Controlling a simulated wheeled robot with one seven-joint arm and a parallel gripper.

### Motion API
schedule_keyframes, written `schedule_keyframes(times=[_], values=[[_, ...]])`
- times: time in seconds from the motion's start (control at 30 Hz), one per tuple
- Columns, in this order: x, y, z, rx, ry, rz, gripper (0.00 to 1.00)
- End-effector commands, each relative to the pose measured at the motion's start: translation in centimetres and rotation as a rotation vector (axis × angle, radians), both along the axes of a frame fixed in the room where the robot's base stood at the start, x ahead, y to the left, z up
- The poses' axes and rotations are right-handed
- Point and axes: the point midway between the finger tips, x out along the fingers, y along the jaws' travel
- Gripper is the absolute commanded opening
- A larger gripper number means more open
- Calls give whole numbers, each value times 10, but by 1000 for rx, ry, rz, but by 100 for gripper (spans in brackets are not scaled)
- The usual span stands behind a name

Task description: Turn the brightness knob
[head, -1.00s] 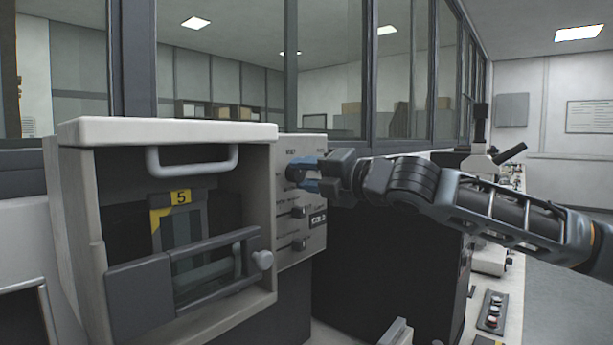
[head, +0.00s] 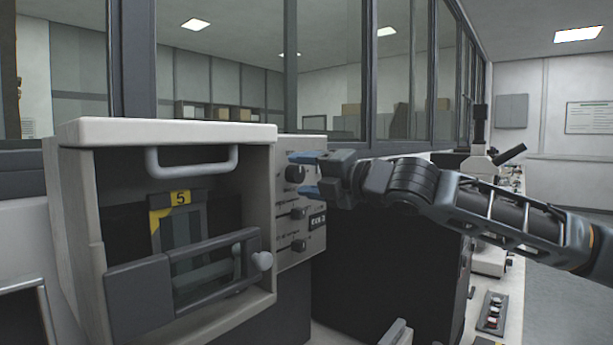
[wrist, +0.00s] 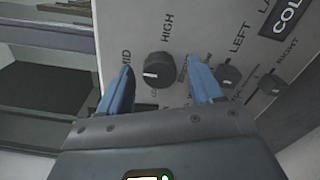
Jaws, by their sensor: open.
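The large dark round knob (head: 294,173) is the upper of several on the control panel (head: 288,148) at the press's right side. In the wrist view the knob (wrist: 158,68) sits by the printed words "MID" and "HIGH", with a white mark near its lower edge. No word "brightness" is legible. My gripper (head: 304,174) is open, with one blue finger above the knob and one below it. In the wrist view my gripper (wrist: 159,66) has a finger on each side of the knob, with visible gaps. Nothing is held.
Two smaller knobs (head: 299,212) (head: 299,244) sit lower on the panel; one shows beside the right finger in the wrist view (wrist: 228,76). The press housing (head: 165,130), with a handle (head: 192,167), stands left. A microscope (head: 482,155) is on the bench behind my arm.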

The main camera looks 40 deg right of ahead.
Motion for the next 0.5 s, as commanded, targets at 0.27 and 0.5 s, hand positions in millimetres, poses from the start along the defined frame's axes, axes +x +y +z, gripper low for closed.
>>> schedule_keyframes(times=[0.27, 0.5], values=[[-4, -1, 0, -1, -1, 0, 65], [-39, -9, -2, -3, -1, -2, 65]])
